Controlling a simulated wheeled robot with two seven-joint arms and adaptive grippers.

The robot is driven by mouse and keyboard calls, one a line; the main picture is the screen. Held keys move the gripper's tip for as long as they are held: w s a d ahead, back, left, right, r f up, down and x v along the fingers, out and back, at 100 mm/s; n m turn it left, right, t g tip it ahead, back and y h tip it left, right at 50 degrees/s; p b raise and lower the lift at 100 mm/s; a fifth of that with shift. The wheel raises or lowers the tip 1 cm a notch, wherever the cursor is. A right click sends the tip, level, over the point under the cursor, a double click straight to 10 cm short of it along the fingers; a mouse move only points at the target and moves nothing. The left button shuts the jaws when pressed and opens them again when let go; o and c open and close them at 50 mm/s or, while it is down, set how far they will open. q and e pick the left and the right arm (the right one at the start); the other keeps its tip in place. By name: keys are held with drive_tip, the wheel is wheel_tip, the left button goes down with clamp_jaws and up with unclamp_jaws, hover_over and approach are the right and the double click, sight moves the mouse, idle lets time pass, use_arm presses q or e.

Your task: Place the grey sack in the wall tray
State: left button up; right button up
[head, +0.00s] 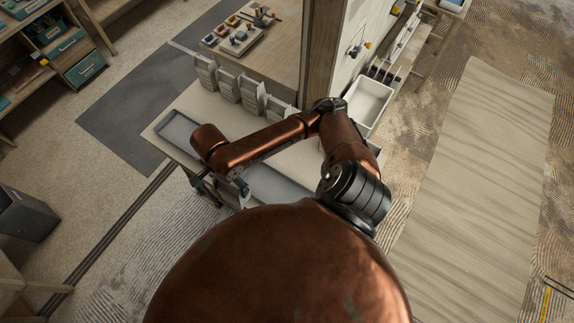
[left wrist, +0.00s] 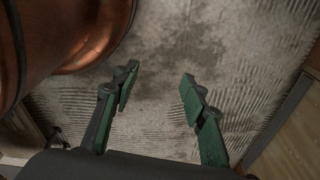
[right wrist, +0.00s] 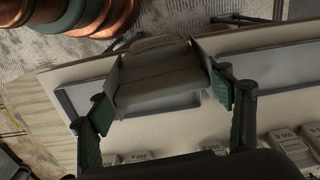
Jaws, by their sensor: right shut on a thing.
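My right gripper (right wrist: 164,104) is shut on a grey sack (right wrist: 160,75), with a finger on each side of it. In the head view the sack (head: 231,196) shows partly behind my right arm at the table's near edge. My left gripper (left wrist: 153,92) is open and empty above the ridged floor.
Several more sacks (head: 227,86) stand in a row along the table's back. A white bin (head: 369,102) is right of my elbow. A board with small coloured things (head: 240,34) lies beyond the sacks. A dark box (head: 25,215) stands on the floor at left.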

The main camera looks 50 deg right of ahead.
drive_tip(key=shift+s+m, duration=0.1)
drive_tip(key=shift+m, duration=0.2)
drive_tip(key=shift+d+f, duration=0.1)
drive_tip(key=shift+d, duration=0.15)
use_arm(q)
drive_tip(key=shift+s+f, duration=0.2)
drive_tip(key=shift+s, duration=0.75)
use_arm(e)
drive_tip(key=w+d+f, duration=0.2)
drive_tip(key=d+f, duration=1)
drive_tip(key=d, duration=0.1)
drive_tip(key=shift+w+f, duration=0.3)
drive_tip(key=shift+f, duration=0.05)
drive_tip(key=shift+d, duration=0.1)
drive_tip(key=o, duration=1.7)
drive_tip(key=shift+f, duration=0.15)
use_arm(q)
drive_tip(key=shift+s+r, duration=0.1)
